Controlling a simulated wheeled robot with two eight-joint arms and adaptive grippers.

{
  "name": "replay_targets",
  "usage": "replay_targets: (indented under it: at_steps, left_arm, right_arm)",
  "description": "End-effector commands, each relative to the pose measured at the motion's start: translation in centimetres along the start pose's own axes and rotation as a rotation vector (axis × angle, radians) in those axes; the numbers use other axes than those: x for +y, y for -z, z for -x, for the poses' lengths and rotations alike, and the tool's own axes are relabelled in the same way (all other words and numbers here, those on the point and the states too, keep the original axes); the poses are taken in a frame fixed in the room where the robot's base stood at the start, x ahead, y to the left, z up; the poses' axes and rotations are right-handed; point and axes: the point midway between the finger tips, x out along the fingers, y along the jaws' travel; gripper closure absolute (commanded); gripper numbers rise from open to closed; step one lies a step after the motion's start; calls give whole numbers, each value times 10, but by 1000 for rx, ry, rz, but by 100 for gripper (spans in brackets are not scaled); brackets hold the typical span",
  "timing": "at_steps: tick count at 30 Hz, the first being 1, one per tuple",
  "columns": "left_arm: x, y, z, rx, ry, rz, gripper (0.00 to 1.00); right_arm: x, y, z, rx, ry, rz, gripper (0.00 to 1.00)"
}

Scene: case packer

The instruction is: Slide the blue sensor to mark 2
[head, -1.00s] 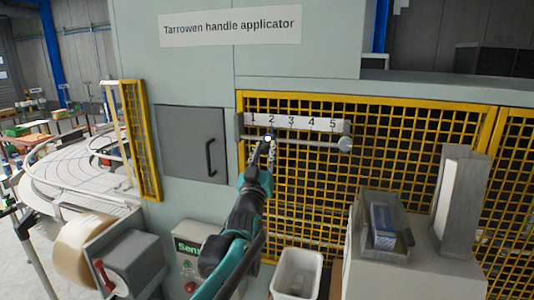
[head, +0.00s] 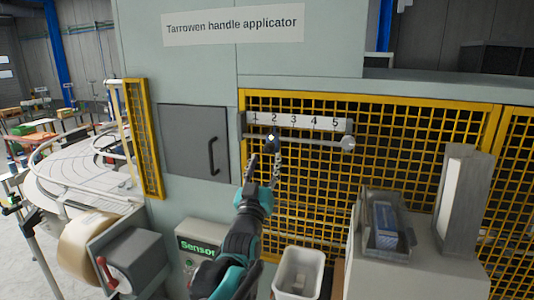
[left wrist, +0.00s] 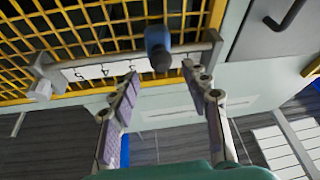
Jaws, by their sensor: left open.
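The blue sensor (head: 271,146) sits on the horizontal rail (head: 310,140), below the 2 on the white number scale (head: 303,122). A bright spot shows at its top. In the left wrist view the sensor (left wrist: 158,45) is a dark blue cylinder on the rail, beyond and between the fingertips. My left gripper (head: 265,166) is open just below the sensor in the head view. In the left wrist view the fingers (left wrist: 172,85) are spread wide, with nothing between them and a gap to the sensor. My right gripper is not in view.
Yellow mesh guarding (head: 420,150) lies behind the rail. A round grey knob (head: 348,143) ends the rail at right. A grey door with a handle (head: 194,143) is to the left.

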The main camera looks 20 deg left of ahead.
Motion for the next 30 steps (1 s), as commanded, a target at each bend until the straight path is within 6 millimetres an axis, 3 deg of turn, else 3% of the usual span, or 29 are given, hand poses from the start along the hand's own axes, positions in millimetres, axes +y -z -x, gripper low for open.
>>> replay_targets:
  at_steps: [3, 9, 23, 26, 29, 30]
  left_arm:
    - [1, 0, 27, 0, 0, -1, 53]
    - [2, 0, 57, 0, -1, 0, 53]
    - [2, -2, 66, -3, -1, -1, 53]
    - [0, -19, 75, -34, -3, -4, 53]
    - [-3, -60, 98, -115, -9, -14, 53]
    - [-5, -81, 110, -161, -11, -19, 53]
  right_arm:
    - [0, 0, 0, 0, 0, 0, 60]
    - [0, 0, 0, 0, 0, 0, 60]
    - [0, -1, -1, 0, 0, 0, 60]
    - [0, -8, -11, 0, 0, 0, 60]
    - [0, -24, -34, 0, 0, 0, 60]
    - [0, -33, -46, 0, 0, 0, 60]
